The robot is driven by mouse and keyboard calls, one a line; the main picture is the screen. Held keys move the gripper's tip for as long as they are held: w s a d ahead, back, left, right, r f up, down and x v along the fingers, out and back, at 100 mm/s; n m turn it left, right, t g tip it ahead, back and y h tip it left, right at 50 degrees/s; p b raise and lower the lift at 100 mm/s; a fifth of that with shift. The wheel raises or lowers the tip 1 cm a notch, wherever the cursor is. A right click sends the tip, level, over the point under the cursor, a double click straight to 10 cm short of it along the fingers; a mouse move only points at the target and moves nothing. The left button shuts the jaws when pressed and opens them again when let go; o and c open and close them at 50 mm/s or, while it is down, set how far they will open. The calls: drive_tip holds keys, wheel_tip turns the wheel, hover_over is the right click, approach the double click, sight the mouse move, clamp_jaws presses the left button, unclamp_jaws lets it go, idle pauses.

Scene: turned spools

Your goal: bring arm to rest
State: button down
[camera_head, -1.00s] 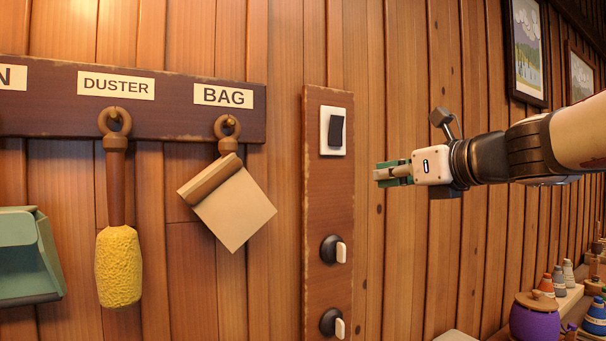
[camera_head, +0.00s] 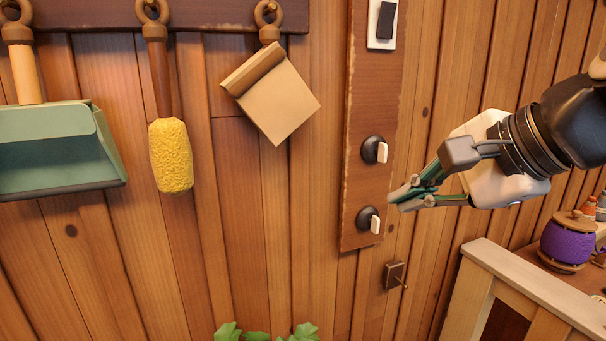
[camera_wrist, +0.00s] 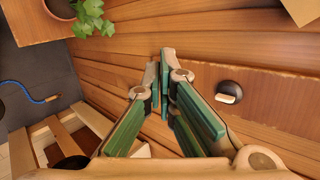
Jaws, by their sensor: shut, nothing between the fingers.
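My gripper (camera_head: 399,199) is shut and empty in the head view, at the right of the brown switch board (camera_head: 352,110). Its tips point left, close to the lower knob (camera_head: 370,220) in the picture; whether they touch it I cannot tell. In the wrist view my gripper (camera_wrist: 164,62) has its green-padded fingers together with nothing between them. One knob (camera_wrist: 230,92) shows there on the board to the right of the fingers. My forearm comes in from the right edge of the head view.
A green dustpan (camera_head: 55,150), a yellow duster (camera_head: 170,155) and a tan bag (camera_head: 272,95) hang at the left. A wooden counter (camera_head: 530,290) with a purple spool (camera_head: 567,242) stands at lower right. A leafy plant (camera_wrist: 92,18) shows in the wrist view.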

drive_tip(key=s+d+f+n+g+h, duration=0.3)
drive_tip(key=s+d+f+n+h, duration=0.2)
drive_tip(key=s+f+n, duration=0.6)
drive_tip(key=s+n, duration=0.1)
drive_tip(key=n, duration=0.2)
drive_tip(key=shift+f, duration=0.15)
